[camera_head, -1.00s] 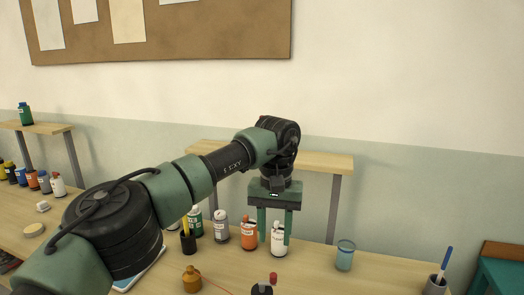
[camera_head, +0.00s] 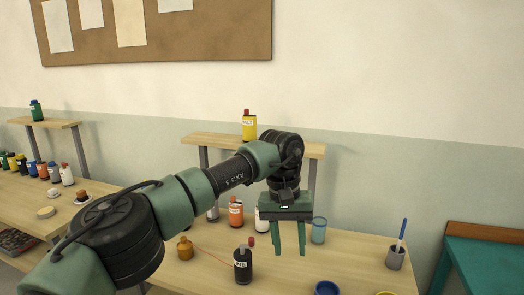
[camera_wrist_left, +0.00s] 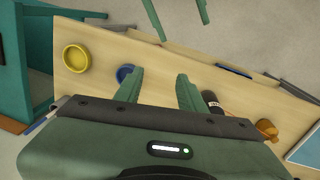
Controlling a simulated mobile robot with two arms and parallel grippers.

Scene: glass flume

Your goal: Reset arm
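My left gripper (camera_head: 289,252) hangs over the workbench (camera_head: 352,255), fingers apart and pointing down, with nothing between them. In the left wrist view its two green fingers (camera_wrist_left: 158,86) also stand apart and empty. Two parallel green fingers (camera_wrist_left: 180,28) at the top of that view look like my right gripper, spread apart; the rest of it is out of frame. A white bottle (camera_head: 260,220) stands left of and behind my left gripper, partly covered by it. A black bottle (camera_head: 243,265) with a red cap stands in front to the left.
A glass jar (camera_head: 319,231) stands close right of the left gripper. A blue dish (camera_head: 327,288), yellow dish (camera_wrist_left: 76,57) and pen cup (camera_head: 396,258) are farther right. Orange (camera_head: 236,212) and amber (camera_head: 185,249) bottles stand left. A yellow bottle (camera_head: 249,127) is on the shelf (camera_head: 312,149) behind.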

